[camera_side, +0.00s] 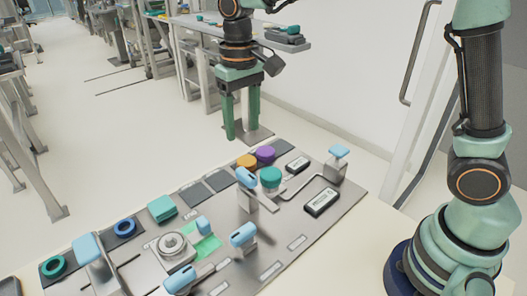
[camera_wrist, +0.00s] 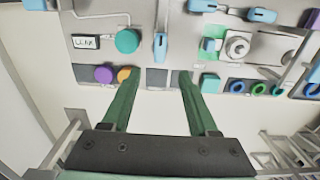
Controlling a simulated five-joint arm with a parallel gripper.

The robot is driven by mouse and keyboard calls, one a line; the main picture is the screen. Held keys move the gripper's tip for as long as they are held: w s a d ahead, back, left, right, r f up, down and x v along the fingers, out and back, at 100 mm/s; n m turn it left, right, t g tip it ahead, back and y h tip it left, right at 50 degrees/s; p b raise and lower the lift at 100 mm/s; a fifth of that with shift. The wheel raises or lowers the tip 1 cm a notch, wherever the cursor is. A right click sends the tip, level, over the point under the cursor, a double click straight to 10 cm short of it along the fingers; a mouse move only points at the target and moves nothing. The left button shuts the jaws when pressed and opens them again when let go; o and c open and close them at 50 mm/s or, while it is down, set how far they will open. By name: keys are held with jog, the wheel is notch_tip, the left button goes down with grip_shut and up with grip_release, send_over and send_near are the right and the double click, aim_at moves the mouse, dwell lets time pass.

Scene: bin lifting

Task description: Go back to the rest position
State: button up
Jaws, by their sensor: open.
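My gripper (camera_side: 242,135) hangs down over the far edge of the work panel (camera_side: 285,225) in the side view, with its two green fingers apart and nothing between them. It also shows in the wrist view (camera_wrist: 155,80), where its fingers point towards the panel and are spread open. In the side view an orange knob (camera_side: 246,161) and a purple knob (camera_side: 265,154) are the parts nearest below the fingertips. In the wrist view the orange knob (camera_wrist: 123,75) is close beside the left fingertip, and the purple knob (camera_wrist: 104,75) is further left.
The panel carries a teal knob (camera_side: 270,178), light blue handles (camera_side: 243,235), a round grey dial (camera_side: 173,245), a teal block (camera_side: 162,208) and blue and teal rings (camera_side: 125,228). Labelled boxes (camera_side: 321,202) lie at the right. Open floor (camera_side: 140,130) and other benches lie behind.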

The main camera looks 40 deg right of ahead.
jog(key=s+d+r+t, duration=0.3)
jog(key=s+d+t, duration=0.2)
jog(key=s+d, duration=0.7)
jog(key=shift+s+d+t, duration=0.25)
jog(key=shift+t, duration=0.05)
